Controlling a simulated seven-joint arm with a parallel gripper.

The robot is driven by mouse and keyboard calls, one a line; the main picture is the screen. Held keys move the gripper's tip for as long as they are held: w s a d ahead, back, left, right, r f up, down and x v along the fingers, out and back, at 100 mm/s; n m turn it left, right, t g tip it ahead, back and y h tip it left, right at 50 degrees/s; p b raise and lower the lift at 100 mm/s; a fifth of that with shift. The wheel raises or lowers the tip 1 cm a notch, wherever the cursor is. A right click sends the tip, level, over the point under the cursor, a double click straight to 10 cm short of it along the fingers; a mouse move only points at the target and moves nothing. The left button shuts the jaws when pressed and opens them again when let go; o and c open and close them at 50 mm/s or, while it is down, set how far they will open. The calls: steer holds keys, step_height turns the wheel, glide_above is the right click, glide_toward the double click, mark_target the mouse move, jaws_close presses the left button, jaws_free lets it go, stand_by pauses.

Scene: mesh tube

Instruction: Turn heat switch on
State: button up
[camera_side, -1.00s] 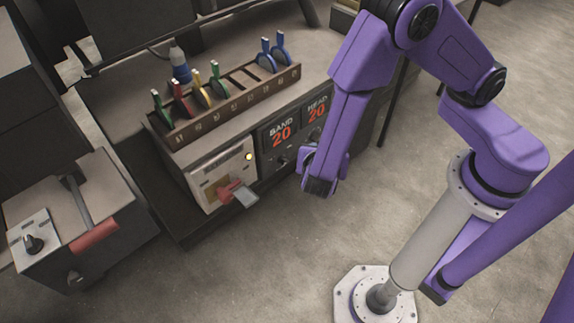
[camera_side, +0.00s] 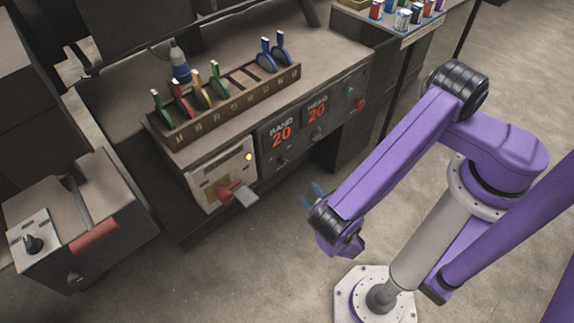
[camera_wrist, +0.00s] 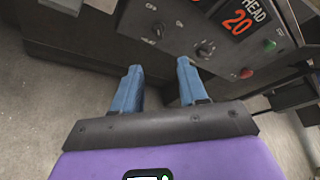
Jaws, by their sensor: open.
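The dark control panel shows in the side view with two red number displays marked BAND (camera_side: 282,133) and HEAD (camera_side: 317,111). A small black knob (camera_side: 283,161) sits below the BAND display; it also shows in the wrist view (camera_wrist: 157,30) with small ON and OFF type labels around it. A second knob (camera_side: 316,134) sits below HEAD and also shows in the wrist view (camera_wrist: 205,48). The labels are too small to tell surely which is the heat switch. My gripper (camera_side: 312,194) is open and empty, in front of and below the panel, apart from it. Its blue fingers (camera_wrist: 158,68) point towards the panel.
A green button (camera_side: 349,91) and a red button (camera_side: 360,105) sit at the panel's right end. A white unit with a red lever (camera_side: 229,190) stands left of the displays. A rack of coloured tools (camera_side: 225,103) stands on top. Open floor lies before the panel.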

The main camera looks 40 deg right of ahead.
mark_target(285, 163)
steer(key=x, duration=1.7)
steer(key=shift+w+d+f, duration=0.1)
steer(key=shift+w+f, duration=0.15)
steer(key=shift+f, duration=0.05)
jaws_close()
